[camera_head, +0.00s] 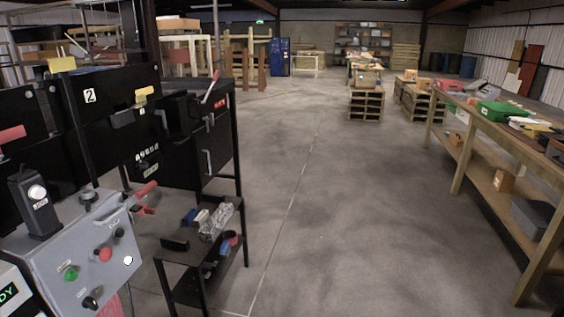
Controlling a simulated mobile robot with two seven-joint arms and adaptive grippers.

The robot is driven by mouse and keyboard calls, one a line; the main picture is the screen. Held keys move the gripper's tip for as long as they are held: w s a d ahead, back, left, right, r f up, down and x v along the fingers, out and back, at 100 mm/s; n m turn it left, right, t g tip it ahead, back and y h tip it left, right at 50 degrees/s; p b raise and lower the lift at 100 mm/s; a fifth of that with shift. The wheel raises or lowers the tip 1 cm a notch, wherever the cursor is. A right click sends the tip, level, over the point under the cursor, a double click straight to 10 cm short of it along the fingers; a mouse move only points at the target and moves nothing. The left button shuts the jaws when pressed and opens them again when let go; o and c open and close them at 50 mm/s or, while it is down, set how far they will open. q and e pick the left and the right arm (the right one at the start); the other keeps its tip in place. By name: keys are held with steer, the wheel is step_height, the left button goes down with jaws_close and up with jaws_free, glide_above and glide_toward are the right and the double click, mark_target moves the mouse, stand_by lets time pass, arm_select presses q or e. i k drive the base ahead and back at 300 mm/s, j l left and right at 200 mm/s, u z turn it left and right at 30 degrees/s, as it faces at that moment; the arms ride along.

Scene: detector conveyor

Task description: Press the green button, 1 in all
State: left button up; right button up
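The green button (71,273) is on the sloped face of a grey control panel (62,251) at the lower left. A red button (104,255), a white round button (128,260) and a black knob (91,302) are on the same face. Nothing covers the green button. Whether it is pressed in cannot be told at this size. Neither of my grippers shows in the head view.
A black machine (110,105) with red and yellow handles stands behind the panel. A low black stand (172,266) holding small parts is right of it. A long wooden workbench (468,130) runs along the right. The floor between is clear.

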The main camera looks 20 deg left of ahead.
mark_target(72, 276)
steer(key=i+u, duration=0.45)
steer(key=i+l+u, duration=0.1)
steer(key=u, duration=0.3)
steer(key=i+l+u, duration=0.25)
steer(key=i+u, duration=0.2)
steer(key=i+l+u, duration=0.2)
steer(key=u, duration=0.25)
steer(key=i+l+u, duration=0.15)
steer(key=u, duration=0.25)
steer(key=i+l+u, duration=0.15)
steer(key=u, duration=0.25)
steer(key=i+l+u, duration=0.15)
steer(key=u, duration=0.25)
steer(key=i+l+u, duration=0.1)
steer(key=l+u, duration=0.3)
